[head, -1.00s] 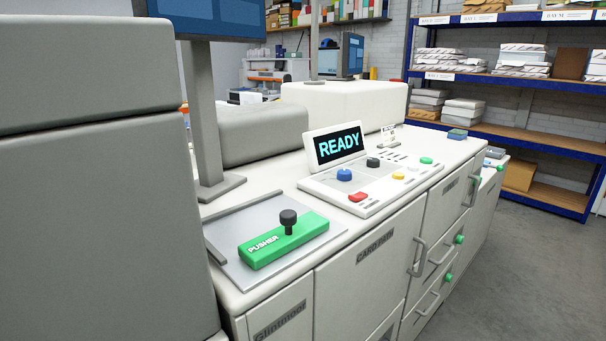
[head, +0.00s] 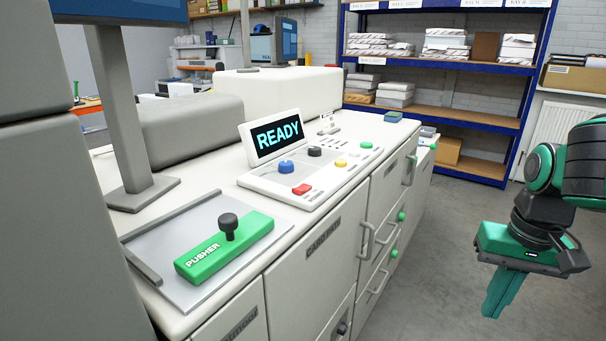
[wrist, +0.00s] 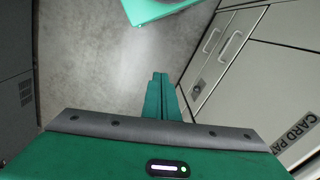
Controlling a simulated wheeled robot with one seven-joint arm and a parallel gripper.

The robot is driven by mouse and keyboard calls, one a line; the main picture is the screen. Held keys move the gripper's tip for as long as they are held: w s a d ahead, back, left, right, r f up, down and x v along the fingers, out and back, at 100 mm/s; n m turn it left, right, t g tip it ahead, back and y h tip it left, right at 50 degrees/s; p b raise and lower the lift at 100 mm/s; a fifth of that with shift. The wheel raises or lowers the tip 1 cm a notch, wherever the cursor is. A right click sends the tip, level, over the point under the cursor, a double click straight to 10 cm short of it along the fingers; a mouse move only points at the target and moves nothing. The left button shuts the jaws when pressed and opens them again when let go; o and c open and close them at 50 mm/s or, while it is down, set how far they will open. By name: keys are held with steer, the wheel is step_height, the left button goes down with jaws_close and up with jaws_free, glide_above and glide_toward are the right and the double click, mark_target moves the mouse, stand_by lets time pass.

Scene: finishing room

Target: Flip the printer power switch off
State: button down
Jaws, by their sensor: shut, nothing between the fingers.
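The printer (head: 300,232) is a long white machine with a sloped control panel (head: 245,181) on top. Its display (head: 275,134) reads READY. The panel carries a blue knob (head: 286,167), a black knob (head: 314,151), a red button (head: 302,189), and yellow and green buttons. I cannot tell which control, if any, is the power switch. My gripper (head: 492,306) is shut and empty, pointing down over the floor to the right of the printer, apart from it. In the wrist view its shut fingers (wrist: 160,88) hang above grey floor beside the printer's front doors.
A green PUSHER block (head: 215,250) with a black knob lies on a grey plate at the near end. Door handles (head: 367,240) and green knobs stick out from the printer's front. Blue shelving (head: 500,128) stands behind. The floor (head: 440,250) between is clear.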

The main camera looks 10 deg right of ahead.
steer(key=w+a+r+n+t+y, duration=0.1)
steer(key=w+a+r+n, duration=0.2)
steer(key=w+a+r, duration=0.5)
steer(key=w+a+r+n+t+y, duration=0.15)
steer(key=w+a+r, duration=0.35)
steer(key=w, duration=0.6)
steer(key=w+a+r+n, duration=0.4)
steer(key=a+r+n, duration=0.1)
steer(key=a+r, duration=0.1)
steer(key=w+a+r+n, duration=0.4)
steer(key=a+r+n, duration=0.1)
steer(key=a+r, duration=0.2)
steer(key=shift+a+r+g, duration=0.15)
steer(key=shift+r+g, duration=0.2)
steer(key=shift+r, duration=0.25)
steer(key=shift+n, duration=0.25)
steer(key=shift+f, duration=0.1)
